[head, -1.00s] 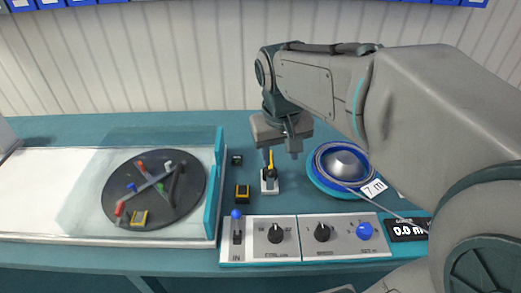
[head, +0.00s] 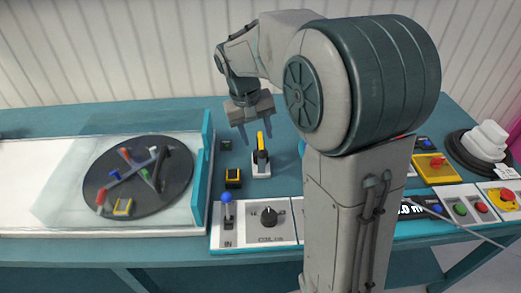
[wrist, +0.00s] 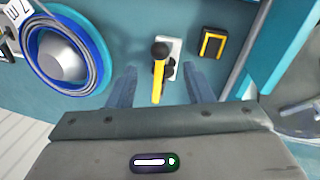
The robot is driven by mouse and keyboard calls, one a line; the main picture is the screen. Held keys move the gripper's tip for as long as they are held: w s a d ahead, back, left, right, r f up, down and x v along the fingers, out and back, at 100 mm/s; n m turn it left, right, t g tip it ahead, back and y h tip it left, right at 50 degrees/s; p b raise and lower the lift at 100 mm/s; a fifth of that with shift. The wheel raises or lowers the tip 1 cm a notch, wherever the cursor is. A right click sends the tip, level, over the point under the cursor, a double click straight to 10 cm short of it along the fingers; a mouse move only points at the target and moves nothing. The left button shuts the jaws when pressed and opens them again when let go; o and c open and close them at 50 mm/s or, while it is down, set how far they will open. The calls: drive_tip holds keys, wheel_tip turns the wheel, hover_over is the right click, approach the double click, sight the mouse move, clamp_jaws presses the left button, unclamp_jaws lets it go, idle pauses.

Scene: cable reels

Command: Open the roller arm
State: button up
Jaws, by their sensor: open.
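The roller arm looks to be the yellow lever (head: 261,152) with black parts on a small white base, standing upright on the bench. In the wrist view, the yellow lever (wrist: 157,88) with its round black end lies between my two fingers in the picture. My gripper (head: 256,137) is open and empty, with its fingers pointing down just behind and above the lever. I see no clear contact. The wrist view also shows both fingers of my gripper (wrist: 160,68) spread apart. A blue cable reel (wrist: 95,45) shows beside the lever in the wrist view; my arm hides it in the head view.
A glass-covered dark turntable (head: 138,200) with a teal side rail (head: 205,165) stands left. A black-yellow block (head: 233,178) sits near the lever. The control panel (head: 255,235) with a blue-knobbed switch (head: 227,198) runs along the front. A yellow button box (head: 435,168) is at right.

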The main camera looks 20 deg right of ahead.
sight(262, 151)
drive_tip(key=f, duration=0.3)
drive_tip(key=d+f, duration=0.1)
drive_tip(key=f, duration=0.2)
drive_tip(key=shift+d, duration=0.1)
drive_tip(key=shift+c, duration=0.4)
clamp_jaws()
